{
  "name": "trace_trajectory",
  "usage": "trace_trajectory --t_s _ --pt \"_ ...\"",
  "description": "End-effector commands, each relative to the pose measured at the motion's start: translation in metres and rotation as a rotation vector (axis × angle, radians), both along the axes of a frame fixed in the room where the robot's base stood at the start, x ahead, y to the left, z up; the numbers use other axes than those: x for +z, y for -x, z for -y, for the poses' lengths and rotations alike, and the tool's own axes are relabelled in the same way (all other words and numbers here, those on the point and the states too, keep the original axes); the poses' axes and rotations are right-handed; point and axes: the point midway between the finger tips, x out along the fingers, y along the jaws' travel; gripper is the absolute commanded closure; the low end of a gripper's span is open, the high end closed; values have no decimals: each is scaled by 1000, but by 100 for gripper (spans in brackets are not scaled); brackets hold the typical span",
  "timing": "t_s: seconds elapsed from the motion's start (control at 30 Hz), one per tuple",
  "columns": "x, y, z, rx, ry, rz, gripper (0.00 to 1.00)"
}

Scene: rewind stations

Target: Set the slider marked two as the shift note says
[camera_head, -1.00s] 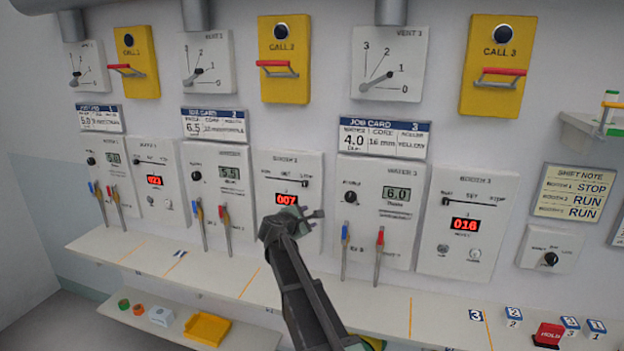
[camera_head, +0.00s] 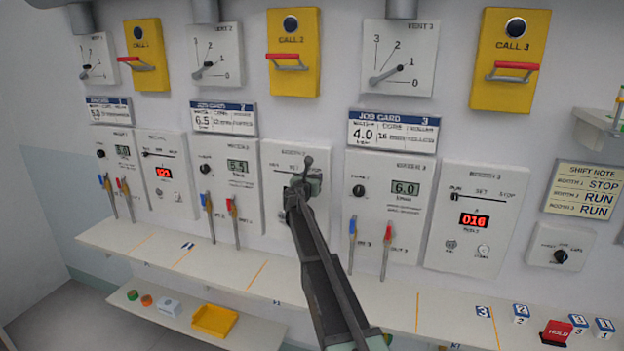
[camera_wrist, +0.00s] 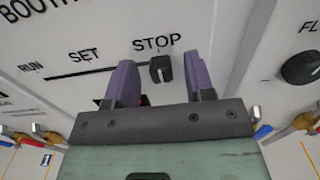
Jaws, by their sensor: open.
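Booth 2's white panel (camera_head: 274,170) is in the middle of the head view, largely covered by my arm. In the wrist view its slider has RUN at left, SET next to it and STOP at right. The black slider knob (camera_wrist: 160,68) stands at the STOP end. My gripper (camera_wrist: 160,80) is open, with its fingers on either side of the knob in the picture; I cannot tell if they touch it. In the head view my gripper (camera_head: 306,172) hides the knob. The shift note (camera_head: 584,190) at right shows STOP, RUN, RUN from top to bottom.
Booth 3's panel (camera_head: 475,240) and a panel with a black knob (camera_head: 358,190) stand to the right; that knob's panel also borders the wrist view (camera_wrist: 300,68). Coloured levers (camera_head: 352,240) stick out beside it. A shelf (camera_head: 400,300) runs below the panels.

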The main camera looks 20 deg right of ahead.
Motion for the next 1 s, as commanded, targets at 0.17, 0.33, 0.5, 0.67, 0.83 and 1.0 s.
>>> trace_trajectory --t_s 0.17,0.33,0.5,0.67,0.83,1.0 --pt "0 -3 3 1 0 0 51" --pt "0 -3 3 0 -1 1 63" --pt "0 -3 3 0 -1 1 89" --pt "0 -3 2 0 -1 1 100" --pt "0 -3 2 1 -1 1 100" --pt "0 -5 1 1 -1 1 100"
